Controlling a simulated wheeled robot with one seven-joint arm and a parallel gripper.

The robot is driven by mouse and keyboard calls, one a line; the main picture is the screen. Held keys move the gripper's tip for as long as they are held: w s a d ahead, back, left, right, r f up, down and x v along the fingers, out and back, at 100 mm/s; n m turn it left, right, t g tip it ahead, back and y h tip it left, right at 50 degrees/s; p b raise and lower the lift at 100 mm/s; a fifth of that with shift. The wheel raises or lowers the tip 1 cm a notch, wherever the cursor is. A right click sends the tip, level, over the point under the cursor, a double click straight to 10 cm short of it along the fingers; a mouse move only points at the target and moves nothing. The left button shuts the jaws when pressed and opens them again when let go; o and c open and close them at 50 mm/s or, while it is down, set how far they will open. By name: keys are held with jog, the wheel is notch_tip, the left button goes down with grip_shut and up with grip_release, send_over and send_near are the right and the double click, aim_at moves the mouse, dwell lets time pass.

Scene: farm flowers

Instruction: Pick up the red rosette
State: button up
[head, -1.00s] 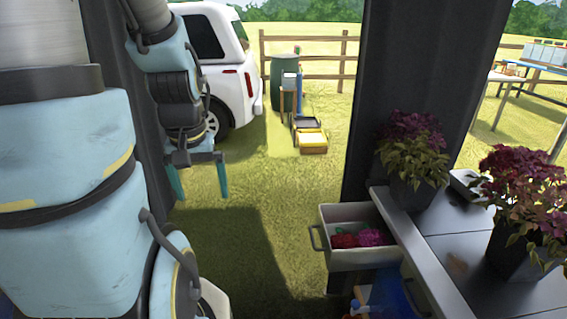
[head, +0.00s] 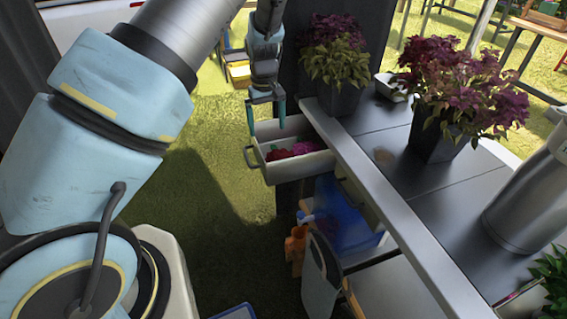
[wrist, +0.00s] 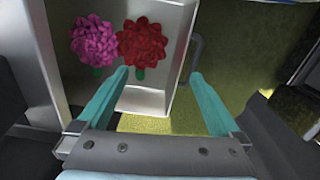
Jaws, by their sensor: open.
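The red rosette (head: 278,154) lies in the open drawer (head: 300,168), near the handle end, beside a magenta rosette (head: 304,147). In the wrist view the red rosette (wrist: 142,42) shows a full round bloom with a bit of green at its base. The magenta rosette (wrist: 92,40) is to its left. My gripper (head: 267,120) is open and empty above the drawer, fingers pointing down. In the wrist view the left fingertip overlaps the lower edge of the red bloom, and the right fingertip is beyond the drawer's handle side.
The drawer's light walls and its handle (head: 250,157) stand close to the fingers. The counter (head: 400,195) holds two potted purple plants (head: 340,65) (head: 455,95). A blue container (head: 343,215) and an orange item (head: 297,240) are below. Grass lies open left of the drawer.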

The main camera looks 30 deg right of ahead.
jog(key=d+f, duration=0.2)
jog(key=d, duration=0.1)
jog(key=p, duration=0.1)
send_over(281, 153)
jog(key=f, duration=0.4)
jog(key=shift+s+a+f, duration=0.1)
jog(key=shift+a, duration=0.1)
jog(key=shift+d+f+p, duration=0.2)
jog(key=shift+f+p, duration=1.25)
jog(key=shift+f, duration=1.65)
jog(key=c, duration=1.2)
jog(key=shift+r, duration=0.1)
jog(key=shift+c, duration=0.2)
notch_tip(281, 153, up, 10)
jog(key=b, duration=0.3)
